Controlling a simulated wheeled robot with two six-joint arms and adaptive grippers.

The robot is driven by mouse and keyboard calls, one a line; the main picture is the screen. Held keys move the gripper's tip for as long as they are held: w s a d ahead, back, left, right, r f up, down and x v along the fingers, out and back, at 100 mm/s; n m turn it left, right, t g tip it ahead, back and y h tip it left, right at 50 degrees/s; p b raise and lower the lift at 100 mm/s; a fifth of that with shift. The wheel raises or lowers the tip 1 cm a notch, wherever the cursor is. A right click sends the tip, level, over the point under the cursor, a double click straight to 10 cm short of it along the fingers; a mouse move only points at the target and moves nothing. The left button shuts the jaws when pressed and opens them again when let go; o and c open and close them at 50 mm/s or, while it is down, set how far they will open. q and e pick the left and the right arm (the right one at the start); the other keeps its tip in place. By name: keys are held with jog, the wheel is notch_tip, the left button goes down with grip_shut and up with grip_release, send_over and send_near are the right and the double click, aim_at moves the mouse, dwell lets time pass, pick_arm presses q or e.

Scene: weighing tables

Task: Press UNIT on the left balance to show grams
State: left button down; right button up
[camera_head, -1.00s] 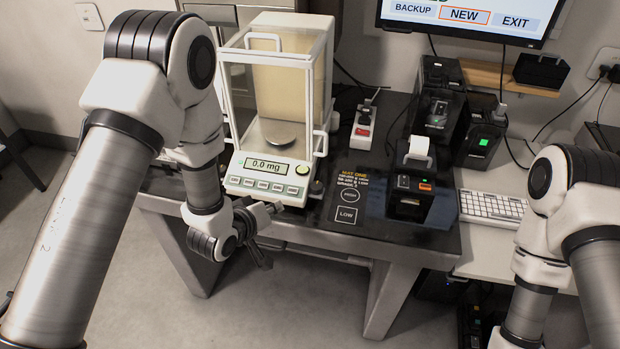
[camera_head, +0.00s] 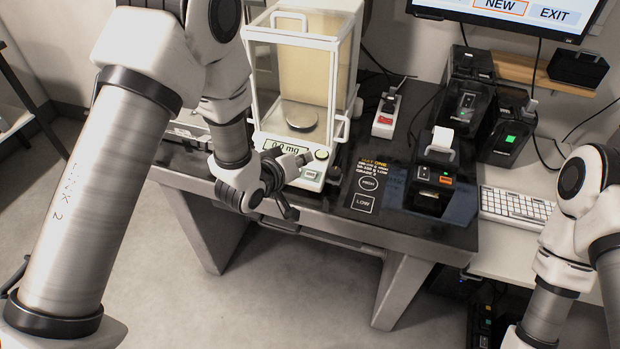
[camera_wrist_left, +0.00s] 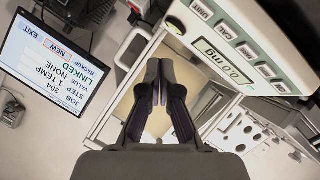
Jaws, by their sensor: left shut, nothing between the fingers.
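The balance (camera_head: 356,62) is a white case with glass walls and a round pan, standing on the dark table. Its display (camera_head: 285,147) reads 0.0 mg, and it also reads in mg in the wrist view (camera_wrist_left: 224,62). In the wrist view the UNIT key (camera_wrist_left: 202,9) is at one end of the row of keys, near the top edge. My left gripper (camera_head: 300,158) is in front of the balance's panel and hides most of its keys. In the wrist view its dark fingers (camera_wrist_left: 158,72) are together and empty, apart in the picture from the UNIT key.
A label printer (camera_head: 436,172), a keyboard (camera_head: 515,207) and a red-switched power strip (camera_head: 386,116) are to the right of the balance. A monitor (camera_head: 565,14) hangs behind. My right arm enters at right, its gripper out of frame.

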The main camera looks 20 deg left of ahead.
aim_at(311, 175)
pick_arm(q)
jog(key=shift+w+f+b, duration=0.35)
jog(key=shift+f+b, duration=0.15)
jog(key=shift+f, duration=0.45)
jog(key=shift+w+f+b, duration=0.4)
jog(key=shift+f+b, duration=0.15)
jog(key=shift+f, duration=0.35)
jog(key=shift+w+f+b, duration=0.35)
jog(key=shift+f+b, duration=0.15)
jog(key=shift+f, duration=0.45)
jog(key=shift+f, duration=0.1)
jog(key=shift+w+f, duration=0.1)
jog(key=shift+f, duration=0.15)
jog(key=shift+w+f+b, duration=0.15)
jog(key=shift+f+b, duration=0.2)
jog(key=shift+b, duration=0.1)
jog(key=shift+d+r, duration=0.1)
jog(key=shift+r, duration=0.05)
jog(key=shift+s+r+p, duration=0.3)
jog(key=shift+r+p, duration=0.3)
jog(key=shift+p, duration=0.05)
